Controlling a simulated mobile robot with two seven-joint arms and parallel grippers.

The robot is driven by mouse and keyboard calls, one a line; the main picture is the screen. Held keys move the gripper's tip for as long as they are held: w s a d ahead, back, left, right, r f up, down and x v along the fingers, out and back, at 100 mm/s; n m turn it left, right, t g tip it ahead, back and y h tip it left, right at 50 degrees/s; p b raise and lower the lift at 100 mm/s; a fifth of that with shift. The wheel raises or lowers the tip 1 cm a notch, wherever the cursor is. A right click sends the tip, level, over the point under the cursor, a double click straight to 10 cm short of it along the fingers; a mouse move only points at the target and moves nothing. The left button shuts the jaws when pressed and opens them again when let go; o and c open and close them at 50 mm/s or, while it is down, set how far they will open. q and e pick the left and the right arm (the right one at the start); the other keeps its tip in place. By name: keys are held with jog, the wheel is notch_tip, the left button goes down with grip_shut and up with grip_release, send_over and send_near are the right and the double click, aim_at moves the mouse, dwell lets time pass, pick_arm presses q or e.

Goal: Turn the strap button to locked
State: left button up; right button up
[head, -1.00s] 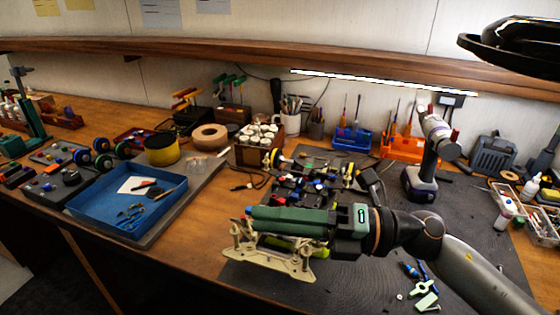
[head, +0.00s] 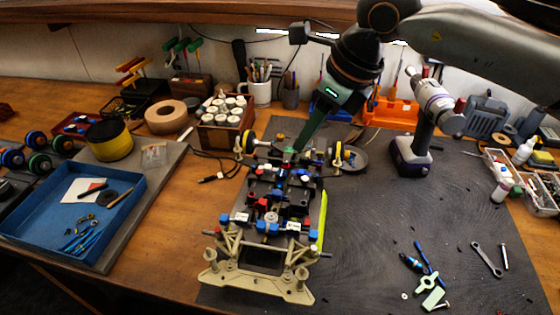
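The RC car chassis (head: 270,218) lies on the dark mat with its cream front end (head: 262,282) toward me. Its deck carries many small red, blue, black and white parts. A yellow-green strip (head: 322,222) runs along its right side. I cannot make out for certain which small part is the strap button, or its setting. My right gripper (head: 299,148) comes down from the upper right, with its green fingers pointing down at the chassis's far end. The fingers overlap in this view, so their gap is hidden, as is any contact. My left gripper is not in view.
A cordless driver (head: 412,155) stands to the right of the chassis. A blue tray (head: 118,222) with tools lies at left. A wooden box of jars (head: 222,138) stands behind. Small loose parts (head: 430,290) lie at front right. The mat right of the chassis is largely clear.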

aim_at(283, 172)
jog(key=p+x, duration=0.1)
jog(key=x, duration=1)
jog(key=shift+s+a+p, duration=0.1)
jog(key=shift+a+p, duration=0.05)
jog(key=shift+p, duration=0.2)
jog(key=shift+c, duration=0.2)
grip_shut()
